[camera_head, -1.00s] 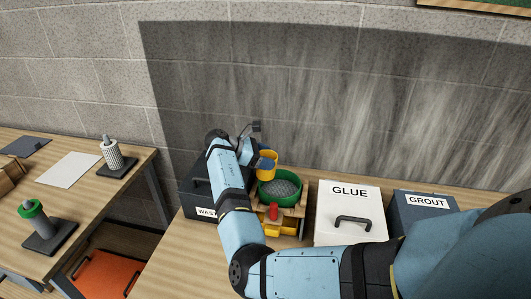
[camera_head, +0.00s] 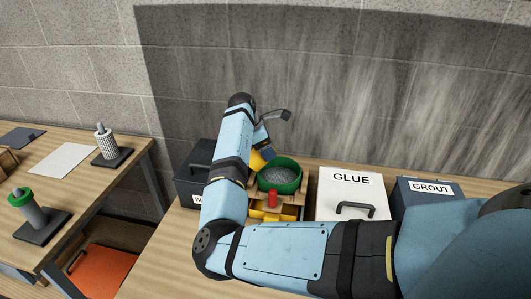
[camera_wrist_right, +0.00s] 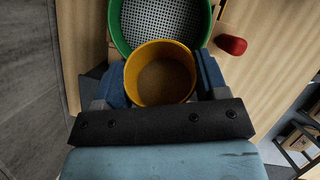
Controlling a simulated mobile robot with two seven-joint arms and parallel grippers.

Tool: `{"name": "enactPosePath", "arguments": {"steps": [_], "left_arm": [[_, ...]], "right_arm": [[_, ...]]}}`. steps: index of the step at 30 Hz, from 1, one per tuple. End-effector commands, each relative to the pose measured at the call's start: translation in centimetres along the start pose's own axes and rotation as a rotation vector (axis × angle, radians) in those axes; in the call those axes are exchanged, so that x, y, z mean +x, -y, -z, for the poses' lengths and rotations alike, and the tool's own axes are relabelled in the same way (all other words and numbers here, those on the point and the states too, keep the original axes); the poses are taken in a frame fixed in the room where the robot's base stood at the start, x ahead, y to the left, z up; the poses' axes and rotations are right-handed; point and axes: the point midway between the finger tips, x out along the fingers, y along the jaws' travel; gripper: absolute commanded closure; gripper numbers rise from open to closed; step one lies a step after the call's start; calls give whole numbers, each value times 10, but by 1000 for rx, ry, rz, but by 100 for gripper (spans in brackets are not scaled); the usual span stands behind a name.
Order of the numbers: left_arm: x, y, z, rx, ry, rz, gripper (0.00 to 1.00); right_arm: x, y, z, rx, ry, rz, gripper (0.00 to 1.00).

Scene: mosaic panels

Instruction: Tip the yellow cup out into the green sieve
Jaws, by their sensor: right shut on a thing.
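The yellow cup (camera_head: 257,161) is held beside the left rim of the green sieve (camera_head: 280,187), partly hidden by my right arm in the head view. My right gripper (camera_wrist_right: 160,82) is shut on the cup, with a blue finger on each side. In the right wrist view the cup (camera_wrist_right: 160,98) shows its open mouth and a brownish inside; I cannot tell whether that is bare bottom or contents. The green sieve (camera_wrist_right: 117,35) lies just beyond the cup there, its dotted grey mesh visible. My left gripper is not in view.
The sieve rests on a wooden stand with a red knob (camera_head: 272,200) and a yellow drawer (camera_head: 270,213). A dark waste bin (camera_head: 190,185) is left; the white GLUE box (camera_head: 350,195) and GROUT box (camera_head: 428,190) are right. The front tabletop has free room.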

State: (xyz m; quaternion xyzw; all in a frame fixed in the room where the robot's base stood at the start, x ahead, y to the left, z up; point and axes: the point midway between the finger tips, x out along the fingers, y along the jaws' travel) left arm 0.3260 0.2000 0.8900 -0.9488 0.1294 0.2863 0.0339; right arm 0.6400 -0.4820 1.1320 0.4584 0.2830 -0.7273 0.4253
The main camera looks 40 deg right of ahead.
Motion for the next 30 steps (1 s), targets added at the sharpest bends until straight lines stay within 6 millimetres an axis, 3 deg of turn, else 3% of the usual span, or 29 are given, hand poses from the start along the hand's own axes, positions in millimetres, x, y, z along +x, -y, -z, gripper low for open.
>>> {"name": "enactPosePath", "arguments": {"steps": [23,30], "left_arm": [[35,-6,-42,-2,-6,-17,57],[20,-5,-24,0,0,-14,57]], "right_arm": [[12,0,0,-6,-260,0,63],[12,0,-4,-10,-349,4,63]]}}
